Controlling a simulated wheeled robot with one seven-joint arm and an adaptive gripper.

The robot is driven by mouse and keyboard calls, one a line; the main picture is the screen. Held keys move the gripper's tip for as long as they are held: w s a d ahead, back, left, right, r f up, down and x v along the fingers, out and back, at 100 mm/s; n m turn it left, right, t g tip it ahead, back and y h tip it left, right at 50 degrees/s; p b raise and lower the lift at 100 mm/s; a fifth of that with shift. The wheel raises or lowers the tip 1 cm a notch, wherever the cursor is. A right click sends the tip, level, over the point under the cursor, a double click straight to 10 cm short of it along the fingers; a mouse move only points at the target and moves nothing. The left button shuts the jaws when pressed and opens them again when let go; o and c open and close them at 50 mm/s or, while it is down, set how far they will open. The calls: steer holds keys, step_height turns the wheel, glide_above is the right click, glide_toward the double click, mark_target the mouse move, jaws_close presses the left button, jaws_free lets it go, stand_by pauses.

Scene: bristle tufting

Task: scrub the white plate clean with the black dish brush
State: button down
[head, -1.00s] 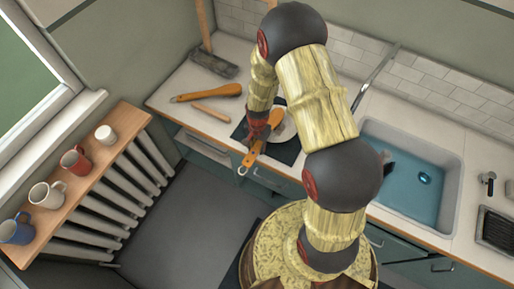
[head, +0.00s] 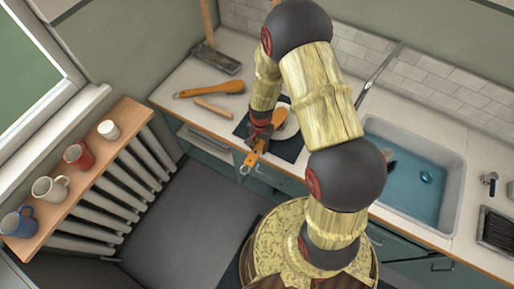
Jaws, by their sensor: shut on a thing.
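The white plate (head: 291,127) lies on a dark mat (head: 289,151) on the counter and is partly hidden behind my arm. My gripper (head: 258,134) is low at the plate's left side, shut on an orange-handled tool (head: 252,158). The tool's handle, with a ring at its end, points toward the counter's front edge. An orange part (head: 280,117) shows over the plate on the far side. Its bristles, and whether they touch the plate, cannot be seen. A small dark thing (head: 389,162) at the sink's left edge is too small to identify.
Behind to the left lie another orange-handled tool (head: 210,89), a wooden piece (head: 213,107) and a dark-headed broom-like tool (head: 217,62). The sink (head: 425,215) with blue water is at right. Several mugs stand on the left shelf (head: 90,180).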

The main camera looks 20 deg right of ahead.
steer(key=shift+d, duration=0.7)
steer(key=shift+r+p, duration=2.4)
steer(key=shift+r, duration=1.05)
